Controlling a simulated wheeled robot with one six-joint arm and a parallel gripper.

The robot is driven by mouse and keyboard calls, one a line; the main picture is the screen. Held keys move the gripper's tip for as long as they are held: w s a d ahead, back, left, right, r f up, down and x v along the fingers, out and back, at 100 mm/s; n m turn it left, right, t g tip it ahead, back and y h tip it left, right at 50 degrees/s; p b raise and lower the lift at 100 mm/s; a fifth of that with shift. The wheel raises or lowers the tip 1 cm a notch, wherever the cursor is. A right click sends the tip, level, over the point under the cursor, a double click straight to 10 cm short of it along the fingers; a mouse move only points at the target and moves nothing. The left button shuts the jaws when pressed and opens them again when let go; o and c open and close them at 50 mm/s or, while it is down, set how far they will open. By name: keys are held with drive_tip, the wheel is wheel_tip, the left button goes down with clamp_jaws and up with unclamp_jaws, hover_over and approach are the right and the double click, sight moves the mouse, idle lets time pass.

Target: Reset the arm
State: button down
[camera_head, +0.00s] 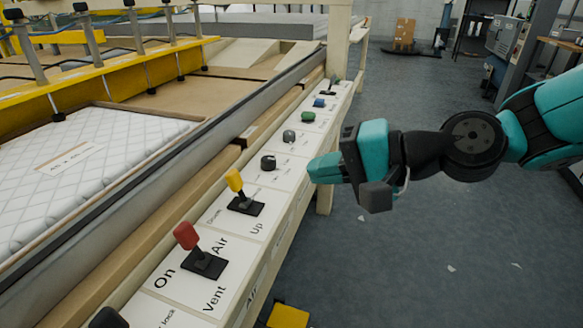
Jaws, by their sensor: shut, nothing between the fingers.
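My arm reaches in from the right with its teal and black links. My gripper (312,169) is at the end of it, pointing left toward the control panel (210,296). The gripper is shut and nothing shows between its fingers. Its tip is near the right edge of the panel, right of a black knob (269,162). I cannot tell whether it touches the panel edge. A yellow lever (235,181) and a red lever (187,236) stand upright on the panel, nearer to me than the gripper.
Farther along the panel are a grey knob (289,136), a green button (308,117) and a blue button (319,102). A white quilted mattress (70,190) lies on the machine at left. A yellow pedal (288,316) is on the floor. Grey floor (450,250) at right is mostly clear.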

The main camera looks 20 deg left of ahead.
drive_tip(key=shift+d+r, duration=0.25)
drive_tip(key=shift+d, duration=0.4)
drive_tip(key=s+d+f+n+h, duration=0.1)
drive_tip(key=s+d+n+h, duration=0.35)
drive_tip(key=s+d, duration=0.4)
drive_tip(key=s+d+f+n+h, duration=0.1)
drive_tip(key=s+d+n+h, duration=0.3)
drive_tip(key=d, duration=0.7)
wheel_tip(320, 180, up, 20)
drive_tip(key=s+p, duration=0.1)
drive_tip(key=p, duration=1.9)
drive_tip(key=shift+s+d+m+g+h, duration=0.25)
drive_tip(key=shift+d+m+g+h, duration=0.15)
drive_tip(key=shift+m+h, duration=0.05)
